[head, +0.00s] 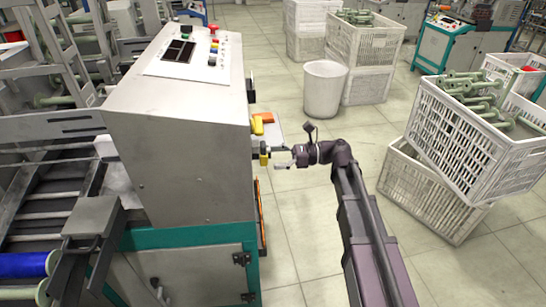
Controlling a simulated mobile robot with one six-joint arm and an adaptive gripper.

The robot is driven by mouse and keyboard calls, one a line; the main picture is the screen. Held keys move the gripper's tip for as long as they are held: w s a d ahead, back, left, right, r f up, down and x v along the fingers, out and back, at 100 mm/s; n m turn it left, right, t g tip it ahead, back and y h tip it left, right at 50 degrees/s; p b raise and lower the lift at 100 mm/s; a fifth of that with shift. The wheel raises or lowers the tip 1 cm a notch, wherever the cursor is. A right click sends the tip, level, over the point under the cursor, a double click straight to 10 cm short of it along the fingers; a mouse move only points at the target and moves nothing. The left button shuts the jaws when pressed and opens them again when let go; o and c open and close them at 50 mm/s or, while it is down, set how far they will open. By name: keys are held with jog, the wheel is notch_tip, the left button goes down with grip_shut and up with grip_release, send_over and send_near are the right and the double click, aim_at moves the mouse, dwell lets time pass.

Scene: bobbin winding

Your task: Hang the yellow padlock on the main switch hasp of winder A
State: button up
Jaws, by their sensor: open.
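A small yellow piece that looks like the padlock (264,159) is upright beside the right side of the winder's grey cabinet (185,140). My gripper (275,157) reaches in from the right, its fingertips pointing left at this piece and very close to it. The gripper is open. At this size I cannot tell whether the fingers touch the padlock, or whether its shackle passes through a hasp. The switch and hasp face is seen edge-on, so the hasp cannot be made out. Another yellow part (257,126) sticks out of the cabinet side just above.
An orange item (265,117) lies on a pale side shelf (270,134) just above my gripper. A white bin (324,88) stands behind. Stacked white crates (465,135) with green bobbins stand at the right.

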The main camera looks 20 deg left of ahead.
jog(key=v, duration=0.7)
jog(key=shift+w+d, duration=0.15)
dwell(2.3)
